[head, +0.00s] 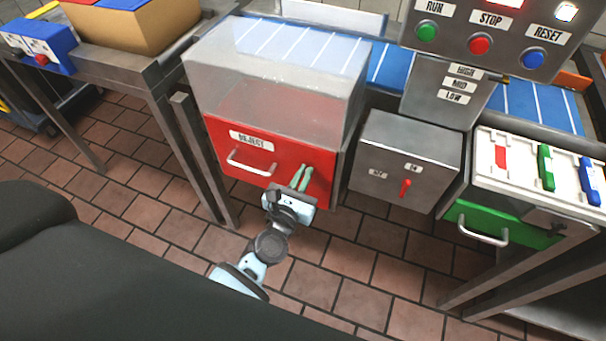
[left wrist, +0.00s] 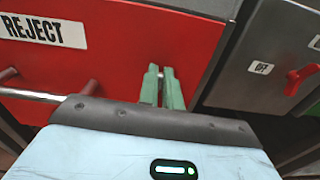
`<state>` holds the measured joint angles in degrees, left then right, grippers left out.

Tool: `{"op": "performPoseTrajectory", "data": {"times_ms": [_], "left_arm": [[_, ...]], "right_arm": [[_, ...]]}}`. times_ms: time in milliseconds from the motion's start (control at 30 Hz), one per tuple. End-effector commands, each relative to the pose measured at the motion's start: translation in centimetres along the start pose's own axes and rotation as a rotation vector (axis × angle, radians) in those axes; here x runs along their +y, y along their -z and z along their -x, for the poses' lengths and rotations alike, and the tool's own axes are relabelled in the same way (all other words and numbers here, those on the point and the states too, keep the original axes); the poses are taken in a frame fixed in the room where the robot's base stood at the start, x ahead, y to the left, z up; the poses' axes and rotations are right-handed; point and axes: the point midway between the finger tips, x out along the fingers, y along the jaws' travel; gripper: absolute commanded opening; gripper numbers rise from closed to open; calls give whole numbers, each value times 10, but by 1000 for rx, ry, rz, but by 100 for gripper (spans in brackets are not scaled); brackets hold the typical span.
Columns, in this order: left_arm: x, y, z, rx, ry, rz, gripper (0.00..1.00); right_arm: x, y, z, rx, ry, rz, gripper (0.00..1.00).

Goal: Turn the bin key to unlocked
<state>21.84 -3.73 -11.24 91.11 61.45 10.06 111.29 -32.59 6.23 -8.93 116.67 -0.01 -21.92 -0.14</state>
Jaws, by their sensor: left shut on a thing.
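The red reject bin (head: 228,135) has a "REJECT" label and a bar handle (head: 250,162) on its front. My left gripper (head: 301,178) is at the right part of that red front, right of the handle. In the left wrist view its green fingers (left wrist: 163,88) point at the red face (left wrist: 120,55) and are shut on the bin key. Only a small pale bit of the key (left wrist: 162,73) shows between the fingertips. The fingers hide the rest, so I cannot tell which way it is turned. My right gripper is not in view.
Right of the bin is a grey box (head: 385,145) with a red switch (head: 405,188). A green drawer (head: 520,236) is farther right. A control panel (head: 480,22) with buttons stands above the blue conveyor. The tiled floor in front is clear.

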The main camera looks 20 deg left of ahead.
Motion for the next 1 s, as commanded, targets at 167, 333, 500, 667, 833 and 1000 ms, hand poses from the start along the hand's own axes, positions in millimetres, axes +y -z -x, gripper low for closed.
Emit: {"op": "performPoseTrajectory", "data": {"times_ms": [167, 333, 500, 667, 833, 1000], "left_arm": [[-2, 0, 0, 1, 0, -97, 0], [-5, 1, 0, 1, 0, -240, 0], [-8, 1, 0, 0, 1, -403, 0], [-11, 3, 0, 1, 0, -556, 0], [-13, 4, 0, 0, 0, -718, 0], [-16, 7, 0, 1, 1, -879, 0]], "right_arm": [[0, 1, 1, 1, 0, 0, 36], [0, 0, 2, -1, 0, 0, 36], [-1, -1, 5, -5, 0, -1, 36], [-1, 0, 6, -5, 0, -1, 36], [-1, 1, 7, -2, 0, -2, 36], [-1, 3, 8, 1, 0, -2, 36]]}}
